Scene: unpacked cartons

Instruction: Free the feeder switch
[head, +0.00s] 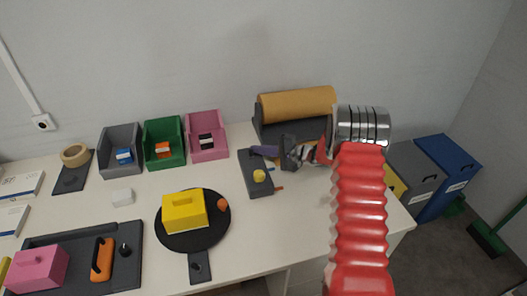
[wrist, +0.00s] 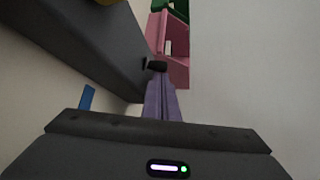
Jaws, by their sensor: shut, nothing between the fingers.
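The grey box (head: 261,187) with a yellow knob (head: 259,176) on top stands at the middle of the table, left of the roll stand; I take it to be the feeder switch. My gripper (head: 257,150) is shut and empty, its purple fingers pointing left over the far end of the box. In the wrist view, the purple fingers (wrist: 162,98) lie together beside a large dark grey body (wrist: 85,45). A small black piece (wrist: 157,66) shows at their tips; I cannot tell whether they touch it. The gripper hides part of the box's far end.
A tan roll on a dark stand (head: 297,105) is behind my arm. Grey (head: 121,138), green (head: 165,132) and pink (head: 207,123) bins stand along the back. A black round board (head: 176,239) carries a yellow block (head: 184,211) in front. Table between the bins and board is mostly clear.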

